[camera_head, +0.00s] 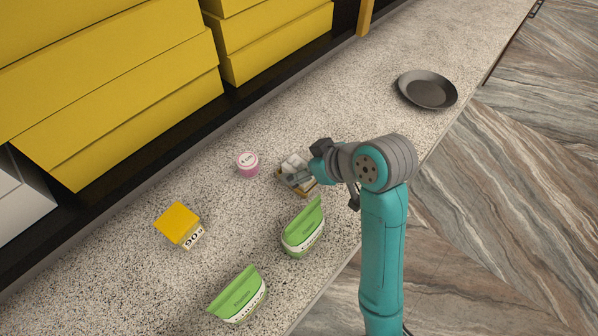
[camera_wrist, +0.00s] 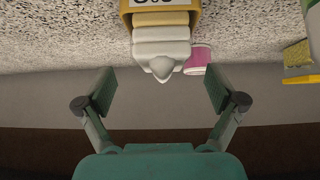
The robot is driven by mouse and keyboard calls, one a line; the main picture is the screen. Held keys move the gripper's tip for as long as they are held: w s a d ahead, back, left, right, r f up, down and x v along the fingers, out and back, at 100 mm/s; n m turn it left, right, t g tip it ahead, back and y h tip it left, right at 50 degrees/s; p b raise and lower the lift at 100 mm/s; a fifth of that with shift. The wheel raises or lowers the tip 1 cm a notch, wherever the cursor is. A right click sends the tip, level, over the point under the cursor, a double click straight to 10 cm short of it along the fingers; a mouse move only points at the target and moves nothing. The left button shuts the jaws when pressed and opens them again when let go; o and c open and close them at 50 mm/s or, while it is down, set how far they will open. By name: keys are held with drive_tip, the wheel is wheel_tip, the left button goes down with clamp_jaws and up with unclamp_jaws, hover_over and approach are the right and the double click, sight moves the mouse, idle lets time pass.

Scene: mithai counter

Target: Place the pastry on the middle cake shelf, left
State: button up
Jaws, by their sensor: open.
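A whitish ribbed piece in a yellow holder (camera_head: 304,189), which looks like the pastry, lies on the speckled counter just left of my gripper (camera_head: 338,176). In the wrist view, the whitish piece (camera_wrist: 162,48) has a pointed near end, and the yellow holder (camera_wrist: 160,18) with a partly cut-off label is around its far end. My gripper (camera_wrist: 160,90) is open and empty there, its fingers apart on either side of the piece's line and short of it. I cannot make out a middle cake shelf in either view.
A pink tub (camera_head: 248,165) stands just left of the holder. Two green tubs (camera_head: 303,232) (camera_head: 238,296) and a yellow box (camera_head: 179,224) stand lower on the counter. A dark plate (camera_head: 428,90) lies upper right. Large yellow boxes (camera_head: 120,85) line the back. Counter between plate and holder is clear.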

sight(294, 168)
drive_tip(key=f, duration=0.1)
drive_tip(key=a+f, duration=0.1)
drive_tip(key=w+f, duration=0.1)
drive_tip(key=shift+a+f, duration=0.1)
drive_tip(key=shift+a, duration=0.15)
drive_tip(key=shift+w+a+f, duration=0.3)
drive_tip(key=shift+w+f, duration=0.1)
drive_tip(key=shift+f, duration=0.05)
drive_tip(key=shift+c, duration=0.3)
drive_tip(key=c, duration=1.3)
